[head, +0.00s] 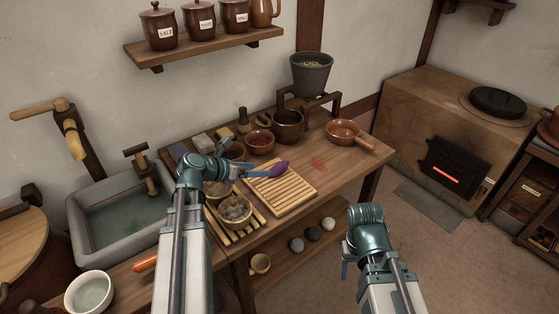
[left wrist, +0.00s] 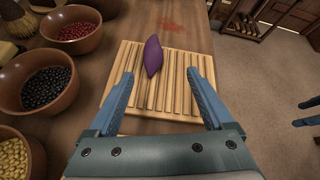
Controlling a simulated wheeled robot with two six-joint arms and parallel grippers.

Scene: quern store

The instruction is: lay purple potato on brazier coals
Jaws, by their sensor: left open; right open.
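The purple potato (head: 280,168) lies on the slatted wooden board (head: 290,192) on the bench. It also shows in the left wrist view (left wrist: 153,57), lying lengthwise across the far part of the slats. My left gripper (head: 254,173) is open and empty above the board. In the left wrist view its fingertips (left wrist: 160,76) spread to either side, with the potato mostly beyond them, slightly left of centre. My right gripper (head: 346,262) is open, in front of the bench and away from the potato. I cannot make out open brazier coals; a stove (head: 452,170) at the right has an orange glowing slot.
Bowls of red beans (left wrist: 76,30), black beans (left wrist: 45,88) and yellow grains (left wrist: 12,158) stand left of the board. A handled brown pan (head: 345,132) stands at the bench's far right end. A stone sink (head: 92,228) is at left.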

